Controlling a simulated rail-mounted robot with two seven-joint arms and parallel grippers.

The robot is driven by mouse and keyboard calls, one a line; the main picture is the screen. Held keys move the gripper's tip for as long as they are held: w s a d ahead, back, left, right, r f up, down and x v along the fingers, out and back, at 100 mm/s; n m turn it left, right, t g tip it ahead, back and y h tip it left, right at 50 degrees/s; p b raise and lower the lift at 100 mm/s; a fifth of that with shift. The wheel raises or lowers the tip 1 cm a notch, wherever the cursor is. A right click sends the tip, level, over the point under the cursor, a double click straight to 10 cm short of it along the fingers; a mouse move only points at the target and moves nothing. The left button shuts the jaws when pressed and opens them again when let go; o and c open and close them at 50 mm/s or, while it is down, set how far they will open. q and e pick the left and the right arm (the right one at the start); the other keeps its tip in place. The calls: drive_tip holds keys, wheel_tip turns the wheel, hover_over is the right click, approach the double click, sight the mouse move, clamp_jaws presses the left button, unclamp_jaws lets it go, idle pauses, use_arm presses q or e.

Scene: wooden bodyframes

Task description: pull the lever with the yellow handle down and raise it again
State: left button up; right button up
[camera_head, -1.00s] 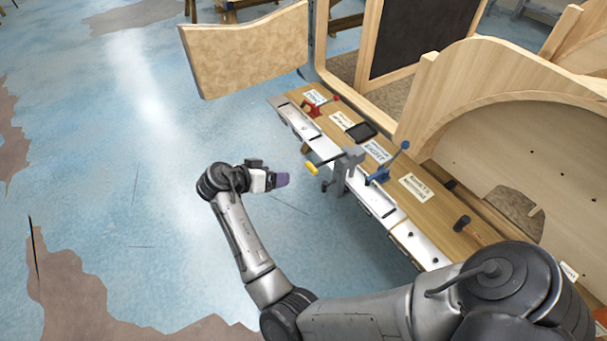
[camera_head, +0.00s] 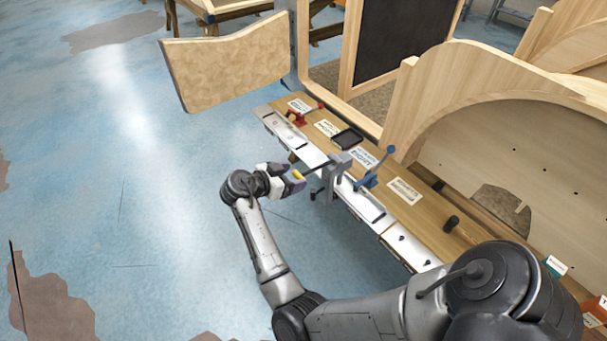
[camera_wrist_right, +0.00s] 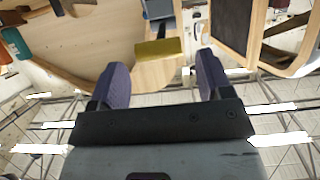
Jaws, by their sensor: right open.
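The yellow handle (camera_head: 298,175) sits at the end of a lever on a grey vise-like fixture (camera_head: 338,170) at the front edge of the bench. My right gripper (camera_head: 289,178) is open, with its purple-padded fingers on either side of the handle in the head view. In the right wrist view the yellow handle (camera_wrist_right: 158,48) appears ahead, in the gap between the two fingertips (camera_wrist_right: 160,63). I cannot tell whether either finger touches it. Part of the lever is hidden by the fingers. My left gripper is not in view.
The long wooden bench (camera_head: 403,210) carries a blue lever (camera_head: 373,170), a red clamp (camera_head: 298,117), a black tray (camera_head: 347,138) and paper labels. A curved wooden panel (camera_head: 480,100) stands behind it. The blue floor (camera_head: 150,200) left of the bench is clear.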

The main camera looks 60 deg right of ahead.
sight(303, 174)
drive_tip(key=shift+x, duration=2.45)
drive_tip(key=shift+c, duration=0.3)
drive_tip(key=c, duration=1.2)
